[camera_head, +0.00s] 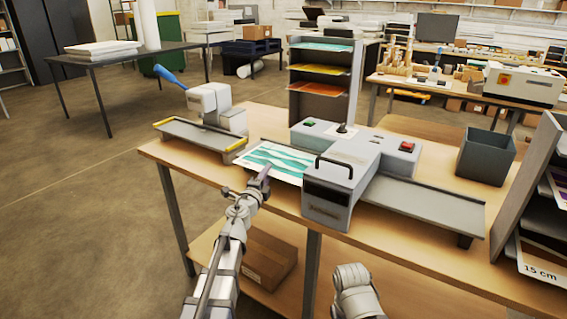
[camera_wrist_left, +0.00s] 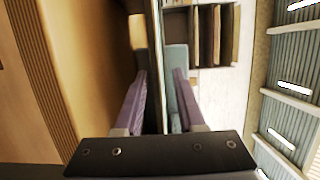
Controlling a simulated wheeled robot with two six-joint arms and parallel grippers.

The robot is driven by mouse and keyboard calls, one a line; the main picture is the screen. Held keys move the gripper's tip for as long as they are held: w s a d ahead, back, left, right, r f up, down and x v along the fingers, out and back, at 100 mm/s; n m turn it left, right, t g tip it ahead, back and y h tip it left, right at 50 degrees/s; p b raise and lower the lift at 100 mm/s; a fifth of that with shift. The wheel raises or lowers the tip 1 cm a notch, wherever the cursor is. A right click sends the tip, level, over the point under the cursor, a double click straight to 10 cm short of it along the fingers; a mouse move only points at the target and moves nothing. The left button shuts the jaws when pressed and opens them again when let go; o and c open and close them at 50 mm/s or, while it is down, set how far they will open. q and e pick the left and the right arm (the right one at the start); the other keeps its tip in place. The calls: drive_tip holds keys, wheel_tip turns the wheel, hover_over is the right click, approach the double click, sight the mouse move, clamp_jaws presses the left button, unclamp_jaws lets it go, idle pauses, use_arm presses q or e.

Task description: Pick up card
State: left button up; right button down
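The card (camera_head: 273,160), white with teal waves, lies on the laminator's left side at the tray's edge. Its right end meets the grey laminator (camera_head: 345,165). My left gripper (camera_head: 264,172) is at the card's near edge in the head view, overlapping it in the picture. In the left wrist view, the two purple-grey fingers of this gripper (camera_wrist_left: 161,76) stand apart, with a dark edge and a pale teal strip seen in the gap. I cannot tell whether either finger touches the card. My right gripper is not in view; only part of my right arm shows.
A trimmer (camera_head: 212,105) with a blue handle stands at the table's left end. A shelf rack (camera_head: 320,75) with coloured sheets stands behind. A grey bin (camera_head: 486,155) and another rack (camera_head: 545,200) are at the right. A cardboard box (camera_head: 268,262) sits on the lower shelf.

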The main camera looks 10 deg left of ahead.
use_arm(q)
drive_tip(key=shift+w, duration=0.75)
drive_tip(key=shift+s, duration=0.1)
drive_tip(key=shift+c, duration=0.3)
clamp_jaws()
idle(0.4)
